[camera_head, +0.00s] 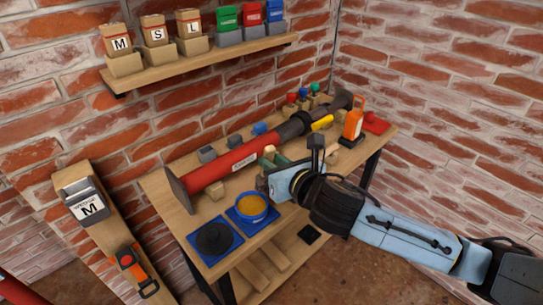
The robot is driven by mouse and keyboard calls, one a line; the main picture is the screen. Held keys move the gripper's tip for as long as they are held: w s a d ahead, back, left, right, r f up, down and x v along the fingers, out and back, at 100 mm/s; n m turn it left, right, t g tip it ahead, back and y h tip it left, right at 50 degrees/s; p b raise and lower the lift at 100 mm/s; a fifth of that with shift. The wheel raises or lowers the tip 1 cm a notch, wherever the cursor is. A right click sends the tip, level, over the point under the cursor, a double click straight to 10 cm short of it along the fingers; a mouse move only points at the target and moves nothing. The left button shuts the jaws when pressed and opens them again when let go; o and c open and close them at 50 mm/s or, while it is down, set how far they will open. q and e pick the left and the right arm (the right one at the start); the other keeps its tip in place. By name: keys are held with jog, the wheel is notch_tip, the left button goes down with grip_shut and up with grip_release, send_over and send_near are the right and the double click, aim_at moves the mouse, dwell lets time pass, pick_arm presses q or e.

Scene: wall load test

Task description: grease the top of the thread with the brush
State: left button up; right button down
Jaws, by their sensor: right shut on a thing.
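A long red prop (225,165) lies on the workbench, with a grey threaded-looking section (292,128) towards its far right end. My right gripper (277,172) is in front of the prop, over the front part of the bench. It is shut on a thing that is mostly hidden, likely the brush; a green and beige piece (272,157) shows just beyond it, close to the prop. A blue tub (252,219) with orange-yellow grease (251,205) stands left of and below the gripper. My left gripper is out of view.
A round black pad on a blue mat (214,239) is at the front left of the bench (165,187). An orange bottle (353,122) and a red item (375,122) stand at the right end. Small coloured-top items (303,97) are behind. A wall shelf (205,60) holds labelled bags.

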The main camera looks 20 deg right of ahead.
pick_arm(q)
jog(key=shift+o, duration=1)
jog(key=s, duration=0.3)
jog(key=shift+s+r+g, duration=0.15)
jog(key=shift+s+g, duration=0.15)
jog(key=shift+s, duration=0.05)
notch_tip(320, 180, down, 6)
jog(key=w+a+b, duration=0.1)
jog(key=b, duration=0.5)
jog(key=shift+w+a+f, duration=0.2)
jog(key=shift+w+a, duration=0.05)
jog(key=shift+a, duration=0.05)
pick_arm(e)
notch_tip(320, 180, down, 7)
jog(key=w+n+t+y, duration=0.1)
jog(key=y, duration=0.3)
jog(key=shift+a+n, duration=0.25)
jog(key=shift+n, duration=0.15)
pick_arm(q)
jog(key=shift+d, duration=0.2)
pick_arm(e)
jog(key=shift+w, duration=0.1)
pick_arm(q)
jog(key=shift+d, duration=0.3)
pick_arm(e)
jog(key=shift+f, duration=0.1)
